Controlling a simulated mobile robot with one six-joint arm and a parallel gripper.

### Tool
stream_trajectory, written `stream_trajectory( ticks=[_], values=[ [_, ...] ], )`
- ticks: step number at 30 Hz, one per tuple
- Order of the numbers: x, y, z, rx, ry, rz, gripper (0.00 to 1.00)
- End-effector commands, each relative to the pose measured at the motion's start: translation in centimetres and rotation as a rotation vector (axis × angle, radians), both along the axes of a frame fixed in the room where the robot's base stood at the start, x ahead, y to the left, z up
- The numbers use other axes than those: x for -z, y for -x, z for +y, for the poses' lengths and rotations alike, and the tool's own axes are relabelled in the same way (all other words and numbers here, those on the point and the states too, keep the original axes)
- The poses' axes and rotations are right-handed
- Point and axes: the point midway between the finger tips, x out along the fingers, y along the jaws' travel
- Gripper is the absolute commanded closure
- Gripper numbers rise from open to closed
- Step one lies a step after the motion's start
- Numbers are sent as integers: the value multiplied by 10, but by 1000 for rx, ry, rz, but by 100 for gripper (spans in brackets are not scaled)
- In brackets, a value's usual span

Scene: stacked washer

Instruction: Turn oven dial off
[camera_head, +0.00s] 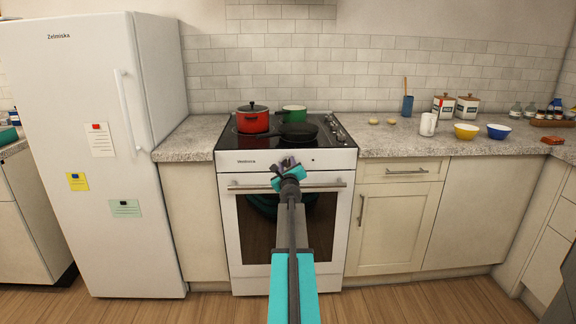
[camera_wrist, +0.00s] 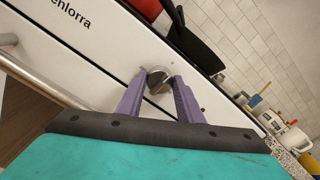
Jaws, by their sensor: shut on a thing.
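The white oven (camera_head: 240,250) stands in the middle of the head view, with a control panel (camera_head: 230,161) above its handle. My gripper (camera_head: 285,165) is at the middle of this panel and hides the dial in the head view. In the wrist view the dial (camera_wrist: 158,78) is a round silver and dark knob on the white panel. My gripper's purple fingers (camera_wrist: 160,95) are on both sides of the dial and shut on it. The dial's markings cannot be read.
The oven's bar handle (camera_head: 240,186) runs just below the panel. A red pot (camera_head: 252,123), a green pot (camera_head: 293,113) and a dark pan (camera_head: 298,131) stand on the cooktop above. A white fridge (camera_head: 80,220) is at the left.

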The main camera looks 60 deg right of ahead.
Motion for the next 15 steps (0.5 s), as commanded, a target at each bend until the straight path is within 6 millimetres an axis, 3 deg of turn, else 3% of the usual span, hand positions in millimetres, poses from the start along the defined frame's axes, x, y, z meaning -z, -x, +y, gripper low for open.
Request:
stream_trajectory(
  ticks=[2, 3, 6, 15],
  values=[
    [2, -4, 3, -11, -3, 1, 89],
    [2, -4, 3, -11, -3, 1, 65],
    [1, -3, 3, -9, -3, 1, 49],
    [0, -1, 1, -4, -2, -1, 48]
  ],
)
